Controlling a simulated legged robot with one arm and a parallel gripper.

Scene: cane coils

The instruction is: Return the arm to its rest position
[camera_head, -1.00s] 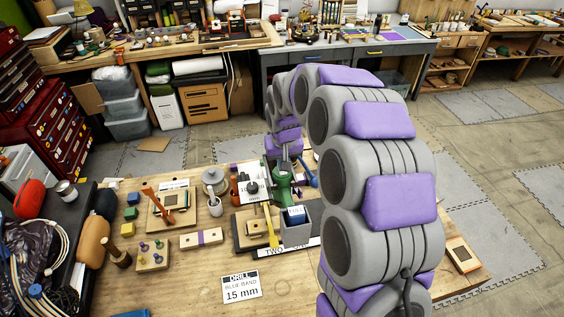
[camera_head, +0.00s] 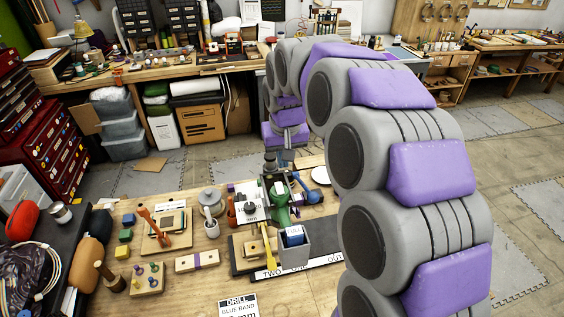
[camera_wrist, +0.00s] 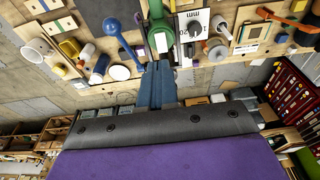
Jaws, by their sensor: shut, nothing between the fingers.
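My arm (camera_head: 425,175), grey with purple pads, arches up from the lower right of the head view and bends down over the far side of the workbench (camera_head: 185,300). My gripper (camera_head: 287,160) hangs there, small and partly hidden, behind the green tool (camera_head: 277,200). In the wrist view my gripper (camera_wrist: 158,68) shows as a blue-grey pair of fingers, shut and empty. It points at the bench beside the green tool (camera_wrist: 159,30) and the blue ball-ended handle (camera_wrist: 112,27). I cannot tell the exact gap to them.
A red drawer cabinet (camera_head: 45,135) stands left. Floor is open at the right.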

